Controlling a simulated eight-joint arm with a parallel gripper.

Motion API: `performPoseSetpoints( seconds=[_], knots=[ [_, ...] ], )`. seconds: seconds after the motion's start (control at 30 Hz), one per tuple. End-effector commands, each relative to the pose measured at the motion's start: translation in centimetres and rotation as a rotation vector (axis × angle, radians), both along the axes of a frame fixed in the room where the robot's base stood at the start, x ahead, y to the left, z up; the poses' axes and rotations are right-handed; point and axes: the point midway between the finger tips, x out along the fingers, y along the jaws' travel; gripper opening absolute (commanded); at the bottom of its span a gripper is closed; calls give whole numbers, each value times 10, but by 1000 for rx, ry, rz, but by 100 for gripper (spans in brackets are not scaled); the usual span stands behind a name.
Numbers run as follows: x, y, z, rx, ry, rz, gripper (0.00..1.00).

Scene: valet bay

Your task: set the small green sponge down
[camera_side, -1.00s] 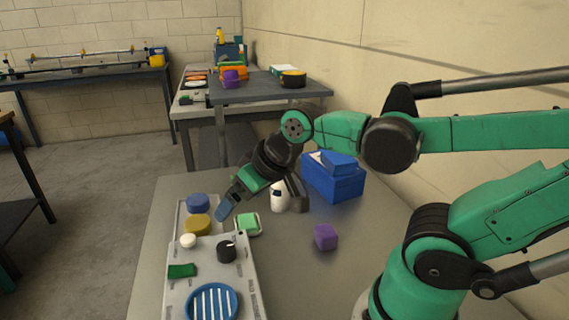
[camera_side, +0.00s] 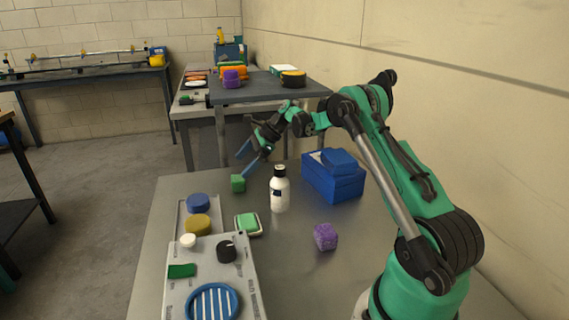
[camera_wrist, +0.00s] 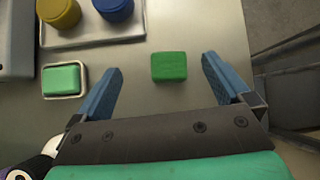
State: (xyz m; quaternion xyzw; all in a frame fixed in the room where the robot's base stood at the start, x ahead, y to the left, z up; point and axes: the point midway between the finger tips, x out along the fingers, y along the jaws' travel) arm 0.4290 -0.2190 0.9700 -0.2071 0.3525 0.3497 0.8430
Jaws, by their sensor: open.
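A small green sponge block (camera_side: 238,183) rests on the grey table near its far left edge. In the wrist view the sponge (camera_wrist: 169,66) lies by itself on the bare tabletop, in the gap between my fingers and apart from both. My gripper (camera_side: 247,159) is open and empty, above and just beyond the sponge in the side view. The wrist view shows its two blue fingers (camera_wrist: 163,74) spread wide. Another green block (camera_side: 247,223) sits in a small pale dish, also seen in the wrist view (camera_wrist: 62,79).
A white bottle with a black cap (camera_side: 279,190) stands right of the sponge. Blue boxes (camera_side: 334,185) are further right, with a purple block (camera_side: 325,237) nearer. A tray with blue (camera_side: 198,202) and yellow (camera_side: 197,225) round pieces lies left. A grey panel (camera_side: 245,280) is in front.

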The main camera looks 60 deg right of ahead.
Motion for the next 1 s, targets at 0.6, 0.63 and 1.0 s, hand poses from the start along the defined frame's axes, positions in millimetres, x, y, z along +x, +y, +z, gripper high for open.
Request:
performPoseSetpoints(
  seconds=[0.6,0.63,1.0],
  knots=[
    [23,7,-56,110,36,-99,97],
    [24,7,-57,111,36,-100,97],
    [26,9,-59,110,35,-101,75]
  ],
)
